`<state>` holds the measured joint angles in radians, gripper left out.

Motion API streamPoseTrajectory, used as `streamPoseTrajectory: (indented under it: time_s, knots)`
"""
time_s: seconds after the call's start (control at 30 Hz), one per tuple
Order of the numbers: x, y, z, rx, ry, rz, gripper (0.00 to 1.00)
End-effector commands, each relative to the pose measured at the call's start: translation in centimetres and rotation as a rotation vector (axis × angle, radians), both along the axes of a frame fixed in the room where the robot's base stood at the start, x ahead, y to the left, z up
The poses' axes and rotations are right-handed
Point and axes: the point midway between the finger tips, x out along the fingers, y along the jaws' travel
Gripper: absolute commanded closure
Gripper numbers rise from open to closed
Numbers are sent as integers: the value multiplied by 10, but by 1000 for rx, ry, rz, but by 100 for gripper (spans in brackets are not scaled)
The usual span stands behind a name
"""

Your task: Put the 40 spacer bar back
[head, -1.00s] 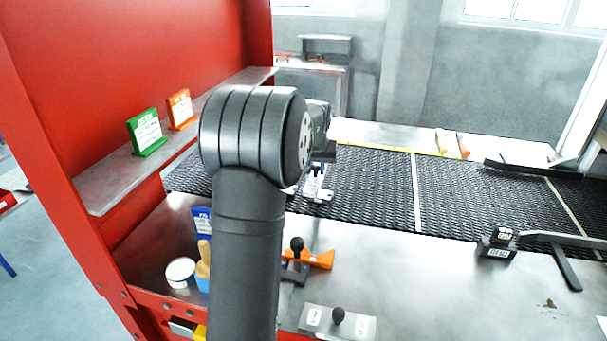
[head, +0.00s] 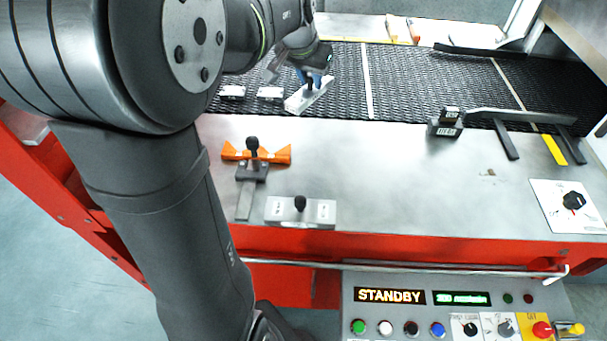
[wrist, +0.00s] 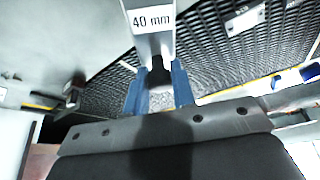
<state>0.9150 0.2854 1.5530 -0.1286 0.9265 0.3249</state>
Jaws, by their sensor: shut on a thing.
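The 40 spacer bar (head: 301,103) is a pale metal bar with a dark knob. My gripper (head: 313,80) is shut on that knob, over the mesh belt (head: 400,80). In the wrist view the blue fingers of my gripper (wrist: 159,88) close on the dark knob, and the bar (wrist: 152,42) carries a "40 mm" label. The bar lies at a slant in the head view. I cannot tell whether it touches the belt.
Two small labelled pale blocks (head: 232,92) (head: 270,93) sit left of the bar. A knobbed metal block (head: 318,213) and an orange piece (head: 277,155) with a black knobbed clamp lie on the front table. A guide arm (head: 520,116) with a black block is at right. The panel (head: 391,296) reads STANDBY.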

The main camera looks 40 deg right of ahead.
Motion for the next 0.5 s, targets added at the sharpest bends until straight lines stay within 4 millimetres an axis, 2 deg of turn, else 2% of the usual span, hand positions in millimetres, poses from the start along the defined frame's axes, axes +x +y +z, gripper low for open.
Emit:
streamPoseTrajectory:
  time_s: [0.03, 0.3, 0.5]
  knots:
    - [-21, 6, 3, -3, -1, -77, 100]
    - [-124, 47, 1, -3, 1, -528, 100]
    - [-187, 81, -4, -3, -1, -828, 100]
